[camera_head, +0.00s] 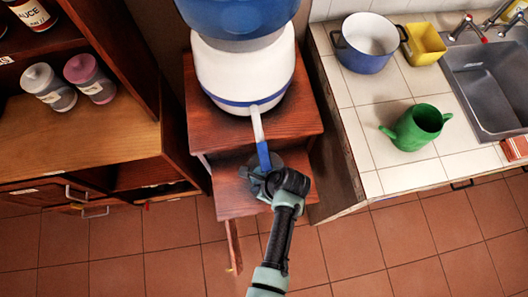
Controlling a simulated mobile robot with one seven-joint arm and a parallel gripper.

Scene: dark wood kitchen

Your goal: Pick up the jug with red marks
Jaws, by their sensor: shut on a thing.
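I cannot make out a jug with red marks in the head view. My gripper (262,180) is over the lower wooden step, just below the blue tip of the dispenser's spout (262,152). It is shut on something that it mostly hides. A dark grey, rounded shape (291,160) shows around the jaws; I cannot tell whether it is part of a jug. Whether the gripper touches the spout is unclear.
A white and blue water dispenser (245,72) stands on the wooden stepped stand (205,125). Wooden shelves (110,137) stand left. Front floor is open.

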